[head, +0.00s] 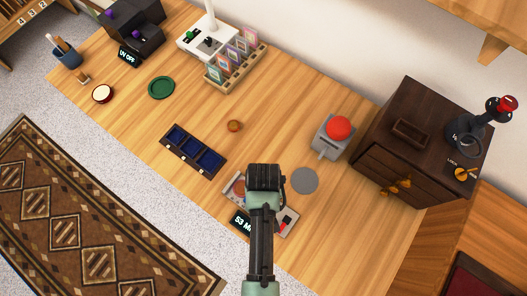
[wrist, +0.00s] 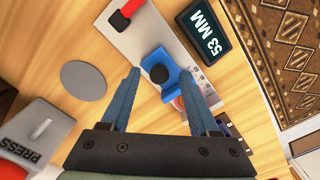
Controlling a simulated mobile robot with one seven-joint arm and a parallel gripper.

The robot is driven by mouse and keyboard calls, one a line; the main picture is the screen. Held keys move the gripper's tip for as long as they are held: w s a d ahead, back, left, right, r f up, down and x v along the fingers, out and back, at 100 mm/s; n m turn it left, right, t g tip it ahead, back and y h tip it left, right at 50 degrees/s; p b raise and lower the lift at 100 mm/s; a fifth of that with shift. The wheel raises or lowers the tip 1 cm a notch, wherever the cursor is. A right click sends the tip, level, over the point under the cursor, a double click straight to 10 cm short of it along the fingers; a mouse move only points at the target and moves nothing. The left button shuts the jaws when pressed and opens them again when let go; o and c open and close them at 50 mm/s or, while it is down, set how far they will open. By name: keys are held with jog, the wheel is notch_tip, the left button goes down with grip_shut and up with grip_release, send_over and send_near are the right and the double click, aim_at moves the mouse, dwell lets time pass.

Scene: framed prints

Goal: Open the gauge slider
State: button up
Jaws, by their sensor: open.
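The gauge (wrist: 136,42) is a grey metal plate lying on the table. Its blue slider (wrist: 176,85) carries a black knob (wrist: 159,73). A red piece (wrist: 125,14) sits at the other end of the plate, apart from the slider. The display (wrist: 205,32) beside it reads 53 MM. My gripper (wrist: 160,72) is open, with the slider and knob between its fingers in the wrist view; I cannot tell whether it touches them. In the head view my gripper covers the middle of the gauge (head: 284,228).
A grey disc (head: 305,180) lies beside the gauge. A red press button (head: 339,128) on a grey base stands beyond it. A blue-lined tray (head: 193,151) is to the left, and a dark drawer cabinet (head: 432,118) to the right. The table (head: 350,225) is bare at right front.

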jog(key=shift+f, duration=0.35)
jog(key=shift+c, duration=0.4)
grip_shut()
dwell(0.9)
